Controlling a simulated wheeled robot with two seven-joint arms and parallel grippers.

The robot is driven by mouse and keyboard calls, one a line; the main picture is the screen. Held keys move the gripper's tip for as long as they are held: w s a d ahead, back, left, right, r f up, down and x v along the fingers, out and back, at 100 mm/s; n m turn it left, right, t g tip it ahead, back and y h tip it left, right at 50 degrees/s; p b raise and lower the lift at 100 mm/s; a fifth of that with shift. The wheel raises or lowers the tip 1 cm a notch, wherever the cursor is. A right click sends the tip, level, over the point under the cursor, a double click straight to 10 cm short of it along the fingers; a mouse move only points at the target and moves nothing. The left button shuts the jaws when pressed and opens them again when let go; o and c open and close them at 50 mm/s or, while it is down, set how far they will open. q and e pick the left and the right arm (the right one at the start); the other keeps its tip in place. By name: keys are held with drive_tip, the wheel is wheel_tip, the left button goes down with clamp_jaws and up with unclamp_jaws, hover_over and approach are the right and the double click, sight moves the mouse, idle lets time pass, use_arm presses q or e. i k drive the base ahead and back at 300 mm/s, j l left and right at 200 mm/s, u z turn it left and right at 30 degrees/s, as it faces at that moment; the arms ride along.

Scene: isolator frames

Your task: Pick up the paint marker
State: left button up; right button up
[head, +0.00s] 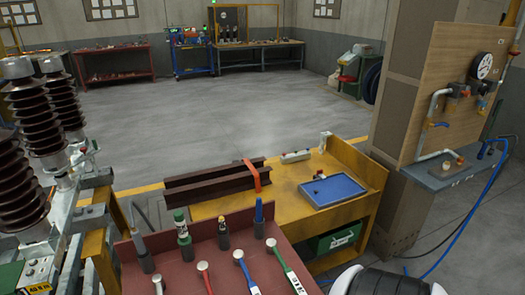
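Several pen-like tools stand upright in dark cup holders on a red-brown surface (150,268) at the bottom of the head view. One is a marker with a green cap and a pale body (181,224), which looks most like the paint marker. A grey slim tool (138,240) stands at the left. I cannot read any label, so which one is the paint marker is not certain. Neither of my grippers is in view.
Tools with round metal heads and coloured handles (244,270) lie in front of the holders. Behind is a yellow bench (285,213) with dark steel beams (205,187) and a blue tray (335,190). Tall brown insulators (22,160) stand at left, a column (395,130) at right.

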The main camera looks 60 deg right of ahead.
sight(222, 230)
drive_tip(key=z, duration=1.4)
